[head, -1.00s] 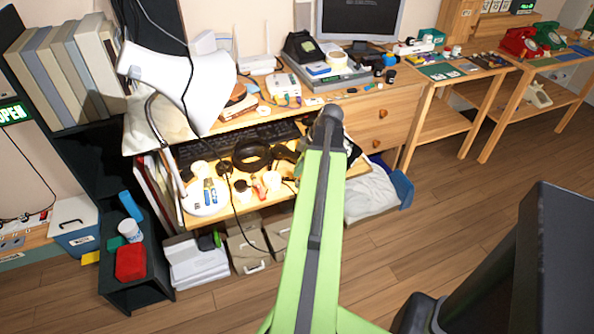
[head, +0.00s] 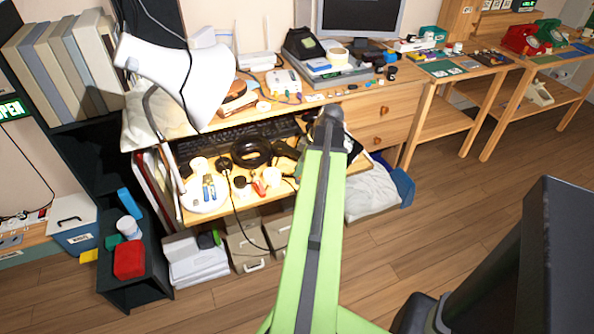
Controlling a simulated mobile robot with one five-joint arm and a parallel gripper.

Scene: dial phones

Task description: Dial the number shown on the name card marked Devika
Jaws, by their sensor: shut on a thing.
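A red phone (head: 519,40) and a green phone (head: 547,34) stand on the wooden table at the far right. A pale object (head: 539,94), perhaps another phone, lies on the shelf below. Small pale cards (head: 444,70) lie on the middle table. Their writing is too small to read, so I cannot tell whether one is marked Devika. My green arm reaches up the middle of the head view, its dark joint in front of the desk. My gripper does not show; it seems hidden beyond the arm.
A cluttered desk (head: 352,120) with a white lamp (head: 185,85), monitor (head: 362,18) and pulled-out keyboard tray stands ahead. A black shelf unit with a red box (head: 129,260) stands at left. Wooden floor (head: 440,235) is open at right.

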